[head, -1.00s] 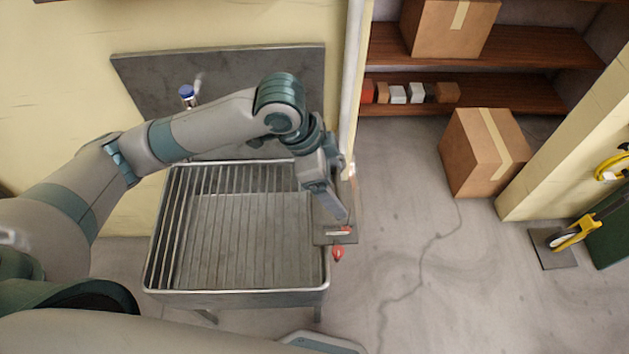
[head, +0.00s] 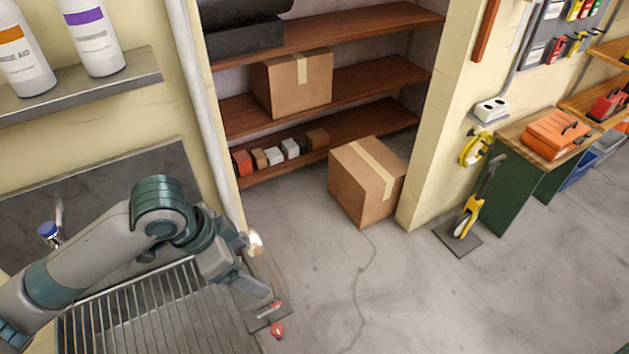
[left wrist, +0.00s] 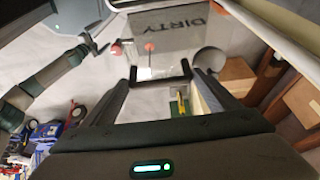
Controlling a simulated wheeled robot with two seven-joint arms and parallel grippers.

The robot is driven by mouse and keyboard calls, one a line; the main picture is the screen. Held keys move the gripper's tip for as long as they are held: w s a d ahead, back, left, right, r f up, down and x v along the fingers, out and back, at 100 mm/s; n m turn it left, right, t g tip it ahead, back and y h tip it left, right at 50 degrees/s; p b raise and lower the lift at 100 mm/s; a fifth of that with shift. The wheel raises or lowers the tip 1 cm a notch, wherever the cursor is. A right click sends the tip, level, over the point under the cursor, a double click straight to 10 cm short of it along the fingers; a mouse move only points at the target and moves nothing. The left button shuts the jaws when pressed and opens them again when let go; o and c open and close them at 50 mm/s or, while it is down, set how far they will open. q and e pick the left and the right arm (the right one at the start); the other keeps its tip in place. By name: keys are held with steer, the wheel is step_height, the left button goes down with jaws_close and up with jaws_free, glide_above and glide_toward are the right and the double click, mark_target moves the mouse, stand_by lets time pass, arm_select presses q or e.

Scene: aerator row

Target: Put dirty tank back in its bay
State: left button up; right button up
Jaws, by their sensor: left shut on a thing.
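The dirty tank (left wrist: 176,30) shows in the left wrist view as a grey panel marked "DIRTY", with a dark handle (left wrist: 160,82) in front of it. My left gripper (left wrist: 160,90) is shut on this handle, one finger on each side. In the head view my left gripper (head: 264,292) points down at the right edge of the metal basin, over a flat grey part of the tank (head: 284,311). A red knob (head: 277,331) sits beside it. Most of the tank is hidden in the head view. I cannot make out its bay.
The ribbed metal basin (head: 150,318) stands under my left arm, beside a wall edge (head: 212,120). A cardboard box (head: 366,182) lies on the floor before wooden shelves (head: 350,85). A yellow-handled tool (head: 468,215) stands farther right. The floor (head: 400,300) between is clear.

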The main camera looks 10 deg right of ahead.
arm_select(q)
steer(key=shift+w+a+f+n, duration=0.3)
steer(key=shift+a+n, duration=0.15)
steer(key=shift+n, duration=0.15)
steer(key=w+a+f+n+t+y, duration=0.1)
steer(key=w+a+f+n+y, duration=0.1)
steer(key=a+n, duration=0.4)
steer(key=w+a+f+n+t+y, duration=0.2)
steer(key=a+n, duration=0.5)
steer(key=a, duration=0.2)
steer(key=shift+w+a+f, duration=0.2)
steer(key=shift+a+f, duration=0.15)
steer(key=shift+a, duration=0.05)
arm_select(e)
steer(key=shift+c, duration=0.3)
